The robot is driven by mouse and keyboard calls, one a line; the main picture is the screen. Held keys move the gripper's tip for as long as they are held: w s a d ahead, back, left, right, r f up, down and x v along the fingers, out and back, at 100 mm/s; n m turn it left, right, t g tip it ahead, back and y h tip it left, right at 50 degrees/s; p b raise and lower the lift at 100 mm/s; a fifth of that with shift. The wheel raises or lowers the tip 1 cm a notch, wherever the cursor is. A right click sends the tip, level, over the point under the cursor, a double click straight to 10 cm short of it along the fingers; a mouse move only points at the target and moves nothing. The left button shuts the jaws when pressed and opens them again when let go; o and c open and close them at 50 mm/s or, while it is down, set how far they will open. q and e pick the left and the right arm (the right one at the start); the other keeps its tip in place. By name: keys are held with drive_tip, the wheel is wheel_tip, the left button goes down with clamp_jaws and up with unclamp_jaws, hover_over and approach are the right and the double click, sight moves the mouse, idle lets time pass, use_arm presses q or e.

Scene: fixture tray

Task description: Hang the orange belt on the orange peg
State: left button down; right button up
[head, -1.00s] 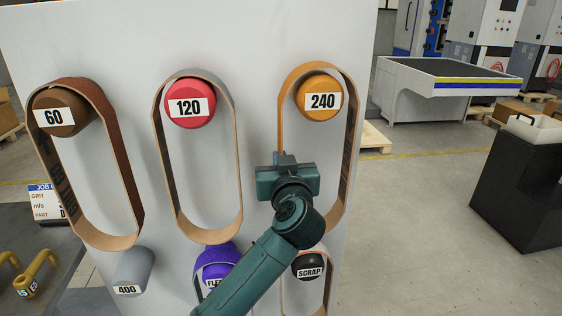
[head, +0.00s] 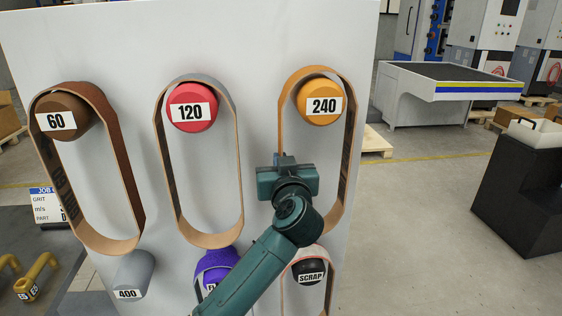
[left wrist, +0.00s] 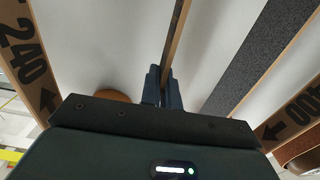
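The orange belt (head: 348,170) is a long upright loop, and its upper end goes around the orange peg (head: 318,88), labelled 240. I cannot tell whether its top rests on the peg. My left gripper (head: 281,160) is at the belt's left strand, below the peg. In the left wrist view the fingers (left wrist: 163,88) are close together with a thin belt strand (left wrist: 176,35) between them. The other orange strand (left wrist: 28,60), printed 240, is at the left there, and part of the orange peg (left wrist: 112,96) shows behind the gripper body. My right gripper is not in view.
A brown peg (head: 62,115) and a red peg (head: 192,107) carry belts to the left. Below are a bare grey peg (head: 132,275), a purple peg (head: 215,265) partly behind my arm, and a black SCRAP peg (head: 310,272) with a belt. Open floor lies right of the board.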

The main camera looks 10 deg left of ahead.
use_arm(q)
drive_tip(key=shift+f, duration=0.35)
drive_tip(key=c, duration=1.3)
unclamp_jaws()
drive_tip(key=shift+s, duration=0.1)
drive_tip(key=shift+v, duration=5.4)
